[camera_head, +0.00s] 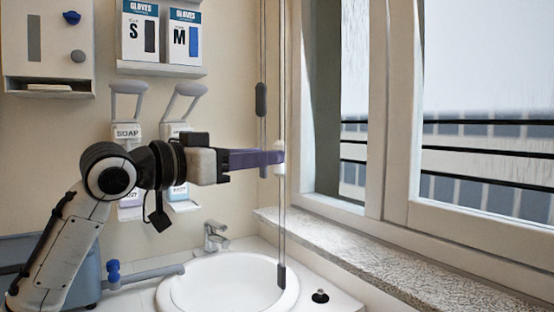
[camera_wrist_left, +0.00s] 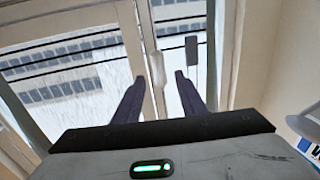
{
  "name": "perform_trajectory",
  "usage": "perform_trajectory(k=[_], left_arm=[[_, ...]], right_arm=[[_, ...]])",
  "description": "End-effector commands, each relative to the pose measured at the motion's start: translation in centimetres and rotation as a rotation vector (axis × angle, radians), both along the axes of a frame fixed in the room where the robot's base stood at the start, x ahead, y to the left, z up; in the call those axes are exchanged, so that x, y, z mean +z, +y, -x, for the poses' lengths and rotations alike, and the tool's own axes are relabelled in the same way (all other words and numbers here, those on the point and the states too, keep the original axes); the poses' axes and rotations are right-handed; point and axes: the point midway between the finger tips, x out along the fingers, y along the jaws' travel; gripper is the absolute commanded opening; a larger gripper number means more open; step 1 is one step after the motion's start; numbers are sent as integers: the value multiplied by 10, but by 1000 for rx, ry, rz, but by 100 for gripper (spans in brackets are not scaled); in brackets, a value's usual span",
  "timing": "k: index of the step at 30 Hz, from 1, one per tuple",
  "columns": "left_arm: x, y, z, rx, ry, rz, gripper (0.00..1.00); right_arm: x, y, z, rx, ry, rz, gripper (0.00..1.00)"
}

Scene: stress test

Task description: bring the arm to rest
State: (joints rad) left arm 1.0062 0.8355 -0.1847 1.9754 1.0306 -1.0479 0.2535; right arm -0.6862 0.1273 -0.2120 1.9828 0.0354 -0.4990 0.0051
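My left arm (camera_head: 75,240) comes in from the left, above the counter. Its gripper (camera_head: 282,157) points right, with its purple fingers at a white pull (camera_head: 279,172) on a hanging cord. In the left wrist view the gripper (camera_wrist_left: 160,77) is open. The white pull (camera_wrist_left: 157,68) shows between the spread fingertips, apart from both. My right arm and right gripper are not in view.
A second cord carries a dark grey pull (camera_head: 261,99), also in the wrist view (camera_wrist_left: 192,50). Below are a round sink (camera_head: 185,292) and tap (camera_head: 213,236). Wall dispensers (camera_head: 127,132) stand behind the arm. A window frame (camera_head: 400,110) and stone sill (camera_head: 370,265) lie right.

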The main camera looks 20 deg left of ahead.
Motion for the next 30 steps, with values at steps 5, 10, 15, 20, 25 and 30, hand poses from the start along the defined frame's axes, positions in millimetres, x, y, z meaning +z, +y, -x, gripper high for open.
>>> perform_trajectory(k=[5,10,15,20,25,30], left_arm=[[-1,4,11,0,1,0,38],[0,5,12,-1,1,0,38],[0,5,12,-1,1,0,38],[-1,4,11,-1,2,-1,38],[-42,-5,2,2,61,-27,38],[-156,-28,-6,15,219,-102,38]], right_arm=[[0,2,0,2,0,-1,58],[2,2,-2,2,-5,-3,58],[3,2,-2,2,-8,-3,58],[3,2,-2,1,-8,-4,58],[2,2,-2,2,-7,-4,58],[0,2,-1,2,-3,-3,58]])
